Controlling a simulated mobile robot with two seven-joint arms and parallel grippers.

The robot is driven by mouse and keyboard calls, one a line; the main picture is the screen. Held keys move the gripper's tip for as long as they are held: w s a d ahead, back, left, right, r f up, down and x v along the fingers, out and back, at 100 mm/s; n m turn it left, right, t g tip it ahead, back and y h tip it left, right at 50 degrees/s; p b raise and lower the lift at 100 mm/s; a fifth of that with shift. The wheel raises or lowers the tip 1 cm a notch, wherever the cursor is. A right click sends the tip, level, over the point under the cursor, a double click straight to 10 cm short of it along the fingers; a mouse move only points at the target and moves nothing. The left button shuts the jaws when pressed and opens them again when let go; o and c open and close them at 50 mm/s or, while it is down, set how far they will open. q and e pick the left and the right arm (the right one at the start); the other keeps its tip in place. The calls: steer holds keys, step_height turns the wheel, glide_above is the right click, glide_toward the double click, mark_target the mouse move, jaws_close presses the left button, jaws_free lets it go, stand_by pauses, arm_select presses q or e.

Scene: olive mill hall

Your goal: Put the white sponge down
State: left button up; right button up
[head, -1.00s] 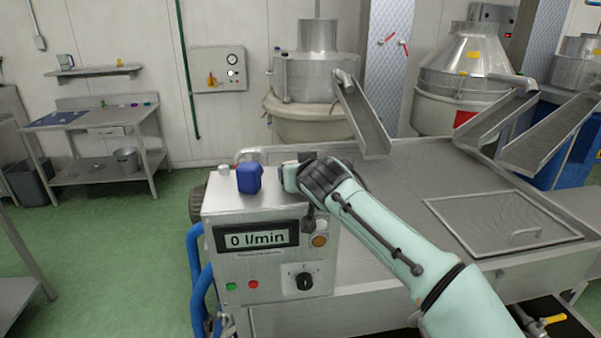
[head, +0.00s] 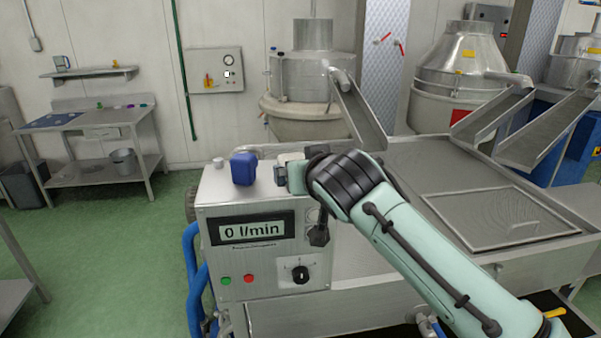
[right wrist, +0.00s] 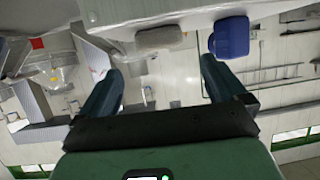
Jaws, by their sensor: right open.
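The white sponge (right wrist: 160,37) shows in the right wrist view as a pale greyish block, resting at the edge of a light metal surface, ahead of the gap between my fingers. In the head view a pale patch of it (head: 290,157) shows just behind my right gripper (head: 281,178), which hides most of it. My right gripper (right wrist: 155,85) is open, its two fingers wide apart with nothing between them. It is apart from the sponge. My left gripper is not in view.
A blue block (head: 243,169) stands on the steel control box (head: 222,190), left of my right gripper, and also shows in the right wrist view (right wrist: 229,38). A small white cap (head: 218,162) is further left. The steel machine cover (head: 420,165) extends right.

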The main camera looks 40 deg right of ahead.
steer(key=v, duration=0.3)
steer(key=shift+s+a+r, duration=0.15)
stand_by(0.6)
